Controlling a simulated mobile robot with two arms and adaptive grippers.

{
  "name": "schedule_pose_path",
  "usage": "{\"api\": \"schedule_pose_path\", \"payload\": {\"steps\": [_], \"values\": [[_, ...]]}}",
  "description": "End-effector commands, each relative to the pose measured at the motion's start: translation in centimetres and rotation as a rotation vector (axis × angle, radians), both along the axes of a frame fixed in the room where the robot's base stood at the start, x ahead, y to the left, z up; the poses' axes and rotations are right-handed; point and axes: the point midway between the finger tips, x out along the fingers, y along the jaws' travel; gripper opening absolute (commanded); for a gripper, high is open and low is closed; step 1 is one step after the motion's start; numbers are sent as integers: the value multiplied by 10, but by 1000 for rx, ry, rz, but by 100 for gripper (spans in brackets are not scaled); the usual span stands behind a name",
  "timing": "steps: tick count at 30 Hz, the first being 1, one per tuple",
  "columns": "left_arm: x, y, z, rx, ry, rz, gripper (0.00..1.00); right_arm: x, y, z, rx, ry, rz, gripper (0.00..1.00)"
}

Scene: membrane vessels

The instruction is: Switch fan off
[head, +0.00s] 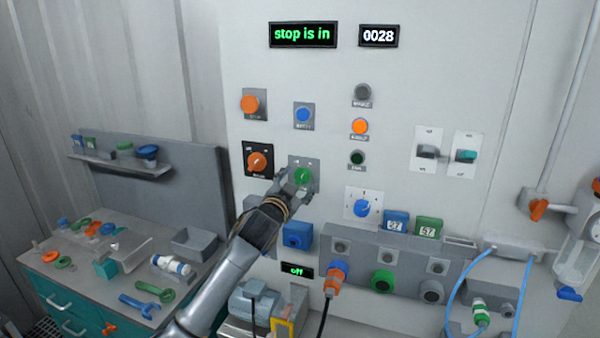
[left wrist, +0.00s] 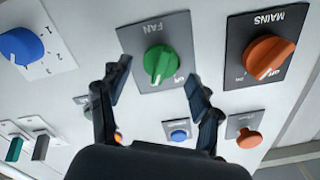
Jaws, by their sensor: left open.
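The green fan knob (head: 303,175) sits on a grey plate on the white panel. In the left wrist view the green knob (left wrist: 159,63) shows upside down under the label FAN, with its pale pointer line toward the bottom of the picture. My left gripper (head: 291,190) is open in front of the knob. In the left wrist view its fingers (left wrist: 156,74) stand on either side of the knob, with visible gaps. I cannot tell the fingertips' distance from the plate. My right gripper is not in view.
The orange mains knob (head: 257,162) is close left of the fan knob. A blue button (head: 303,115) is above, and a blue selector knob (head: 361,208) lies to the right. Displays read "stop is in" (head: 303,34) and "off" (head: 297,270). A cluttered workbench (head: 75,290) stands left.

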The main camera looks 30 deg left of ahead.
Motion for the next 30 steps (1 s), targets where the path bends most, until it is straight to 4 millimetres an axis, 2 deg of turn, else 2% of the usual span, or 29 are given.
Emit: {"api": "schedule_pose_path", "payload": {"steps": [6,15,17,23,30], "values": [[16,4,1,1,0,0,64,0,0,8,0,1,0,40],[17,4,-1,1,0,0,64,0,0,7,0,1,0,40],[17,4,-1,1,0,0,54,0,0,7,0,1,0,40],[17,4,0,0,0,0,13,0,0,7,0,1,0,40],[17,4,0,-16,-4,0,11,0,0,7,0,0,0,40]]}}
